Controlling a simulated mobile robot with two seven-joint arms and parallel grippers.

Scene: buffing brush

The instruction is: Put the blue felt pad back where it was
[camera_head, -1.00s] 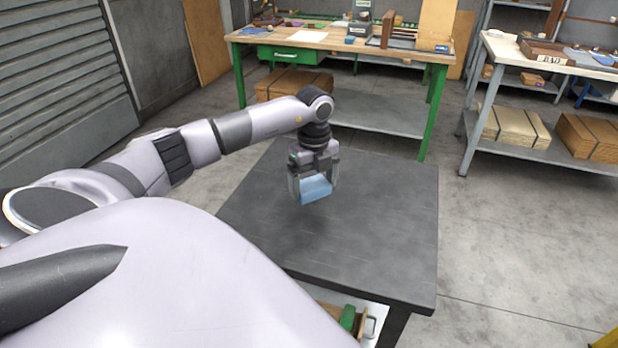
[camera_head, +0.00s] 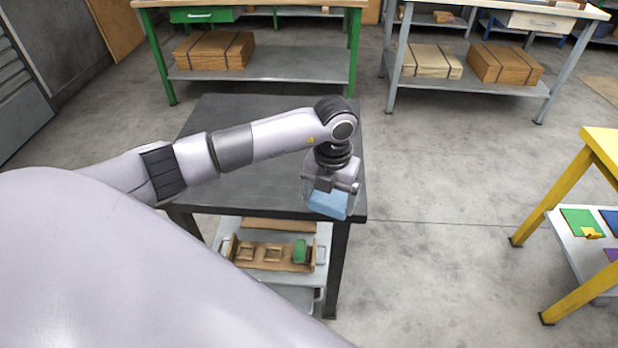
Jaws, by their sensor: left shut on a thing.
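The blue felt pad (camera_head: 328,203) is a light blue block held between the fingers of my left gripper (camera_head: 328,196). The gripper points down and is shut on the pad, near the right edge of the dark table (camera_head: 240,120). The pad appears raised above the table's level, but the exact gap cannot be told. My right gripper is not in view.
A wooden tray (camera_head: 245,262) with a green block (camera_head: 300,251) sits on the shelf under the dark table. At the right, a yellow-framed stand (camera_head: 560,190) has green (camera_head: 580,220) and blue (camera_head: 611,217) flat pieces on its lower shelf. Open floor lies between.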

